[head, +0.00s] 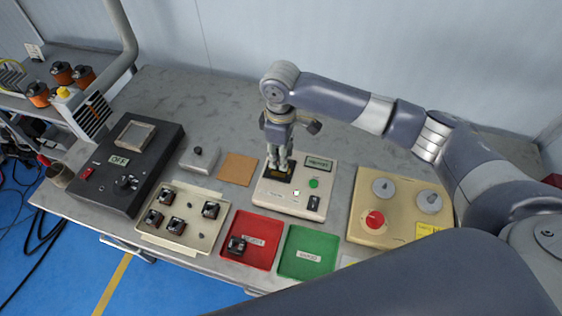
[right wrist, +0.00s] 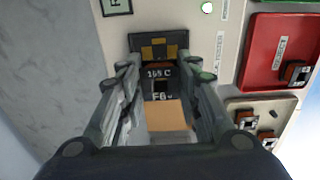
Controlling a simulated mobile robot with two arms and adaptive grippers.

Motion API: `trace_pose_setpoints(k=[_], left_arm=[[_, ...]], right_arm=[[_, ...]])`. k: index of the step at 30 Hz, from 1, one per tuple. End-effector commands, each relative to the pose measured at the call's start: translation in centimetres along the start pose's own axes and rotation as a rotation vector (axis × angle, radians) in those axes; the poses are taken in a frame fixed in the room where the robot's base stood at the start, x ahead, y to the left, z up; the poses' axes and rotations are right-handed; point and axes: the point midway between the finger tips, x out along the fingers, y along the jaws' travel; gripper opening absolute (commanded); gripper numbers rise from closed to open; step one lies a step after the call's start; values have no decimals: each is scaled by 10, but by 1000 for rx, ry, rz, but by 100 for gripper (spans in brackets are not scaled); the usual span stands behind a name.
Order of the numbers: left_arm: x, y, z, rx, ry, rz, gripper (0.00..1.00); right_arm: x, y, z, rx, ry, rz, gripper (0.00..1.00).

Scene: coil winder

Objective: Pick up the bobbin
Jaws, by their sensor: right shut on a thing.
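My right gripper (head: 281,162) is over the pale tester (head: 293,201), pointing down at the dark socket on it. In the right wrist view its two fingers (right wrist: 160,85) are closed on the sides of a dark bobbin (right wrist: 160,74) with the printed marking "155 C". The bobbin is right at the black socket with gold contacts (right wrist: 158,42); I cannot tell whether it is seated or just above. The fingers mostly hide it in the head view. My left gripper is not in view.
Left of the tester are a brown pad (head: 238,169), a tray (head: 192,243) with several bobbins, and a black control box (head: 105,186). In front are a red tray (head: 262,225) with one bobbin and an empty green tray (head: 303,267). A beige panel with knobs (head: 385,232) is right.

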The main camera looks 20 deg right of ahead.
Motion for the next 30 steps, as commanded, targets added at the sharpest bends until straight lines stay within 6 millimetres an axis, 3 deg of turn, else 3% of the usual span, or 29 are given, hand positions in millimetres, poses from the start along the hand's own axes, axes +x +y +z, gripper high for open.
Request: trace_pose_setpoints(k=[18, 24, 30], left_arm=[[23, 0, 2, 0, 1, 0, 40], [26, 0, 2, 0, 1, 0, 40], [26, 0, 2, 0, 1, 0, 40]], right_arm=[[-8, -125, 30, -5, 0, -2, 4], [-12, -148, 36, -3, -1, -1, 4], [-13, -155, 38, -1, -2, -1, 4]])
